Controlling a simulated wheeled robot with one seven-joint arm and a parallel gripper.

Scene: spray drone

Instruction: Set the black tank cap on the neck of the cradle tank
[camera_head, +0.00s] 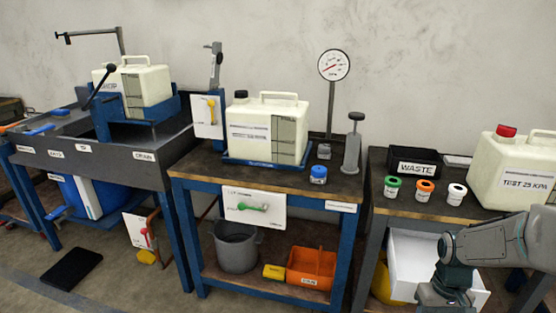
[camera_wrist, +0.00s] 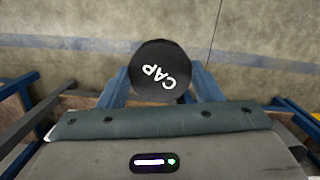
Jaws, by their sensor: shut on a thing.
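The black tank cap (camera_wrist: 161,70), marked CAP in white, is in the wrist view. My gripper (camera_wrist: 160,88) is shut on it, with a blue-grey finger on each side. In the head view my arm is at the lower right; the gripper's fingertips and the held cap do not show there. The cradle tank (camera_head: 146,84), off-white with a handle, rests in a blue cradle (camera_head: 155,112) at the left, far from my arm. A black-knobbed lever stands in front of its left part, and its neck is not clear to see.
The right bench holds a WASTE bin (camera_head: 413,165), small coloured jars and a red-capped tank (camera_head: 512,170).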

